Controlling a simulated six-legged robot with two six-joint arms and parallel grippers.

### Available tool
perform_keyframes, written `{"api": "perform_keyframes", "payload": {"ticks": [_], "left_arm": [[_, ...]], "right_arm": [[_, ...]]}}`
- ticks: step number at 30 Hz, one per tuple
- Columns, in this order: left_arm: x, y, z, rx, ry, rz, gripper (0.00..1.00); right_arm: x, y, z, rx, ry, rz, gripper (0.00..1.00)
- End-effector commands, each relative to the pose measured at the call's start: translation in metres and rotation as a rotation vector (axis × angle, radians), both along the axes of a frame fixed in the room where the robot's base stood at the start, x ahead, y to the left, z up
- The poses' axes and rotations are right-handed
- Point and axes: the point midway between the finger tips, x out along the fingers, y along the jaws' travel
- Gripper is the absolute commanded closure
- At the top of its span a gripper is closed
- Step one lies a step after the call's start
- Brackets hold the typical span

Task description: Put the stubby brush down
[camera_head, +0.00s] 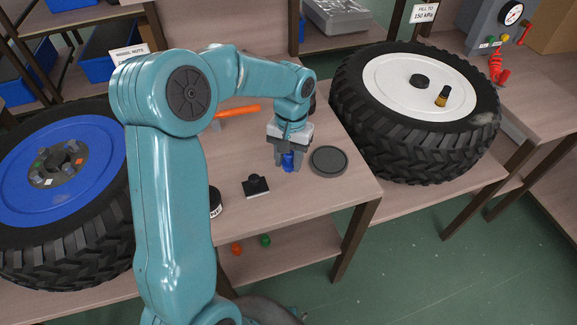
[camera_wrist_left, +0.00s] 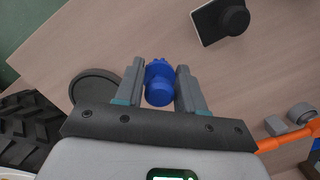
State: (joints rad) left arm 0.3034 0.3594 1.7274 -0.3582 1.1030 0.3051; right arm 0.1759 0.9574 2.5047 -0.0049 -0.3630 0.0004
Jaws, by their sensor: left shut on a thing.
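My left gripper (camera_head: 290,163) is low over the middle table, pointing down. It is shut on a small blue knob-like part (camera_wrist_left: 159,83), which also shows between the fingers in the head view (camera_head: 288,160). I cannot tell whether the blue part touches the tabletop. A short black-and-yellow piece that looks like the stubby brush (camera_head: 442,96) stands on the white hub of the right wheel, away from my gripper. My right gripper is not in view.
A dark round disc (camera_head: 328,161) lies just right of my gripper. A black block with a knob (camera_head: 256,187) lies to its left, with an orange-handled tool (camera_head: 238,111) behind. Large wheels with a blue hub (camera_head: 38,185) and a white hub (camera_head: 392,83) flank the table.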

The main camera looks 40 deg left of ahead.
Motion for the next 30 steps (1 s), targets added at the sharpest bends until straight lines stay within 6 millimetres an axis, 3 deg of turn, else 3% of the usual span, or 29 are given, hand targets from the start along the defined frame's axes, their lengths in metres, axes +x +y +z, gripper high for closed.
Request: {"api": "perform_keyframes", "payload": {"ticks": [5, 17, 18, 20, 30], "left_arm": [[0.0, 0.0, -0.027, 0.0, 0.002, 0.001, 0.86], [0.0, 0.0, -0.033, 0.001, 0.0, 0.001, 0.86], [0.0, 0.0, -0.032, 0.001, 0.0, 0.001, 0.52], [0.0, 0.0, -0.032, 0.001, 0.0, 0.001, 0.36], [0.0, 0.0, -0.025, 0.001, -0.001, 0.001, 0.36]], "right_arm": [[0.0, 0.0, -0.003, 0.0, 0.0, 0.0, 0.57], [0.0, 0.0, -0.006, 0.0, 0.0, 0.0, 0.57], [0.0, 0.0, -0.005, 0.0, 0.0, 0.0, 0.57], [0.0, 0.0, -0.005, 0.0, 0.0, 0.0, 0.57], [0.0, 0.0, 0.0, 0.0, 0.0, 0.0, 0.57]]}}
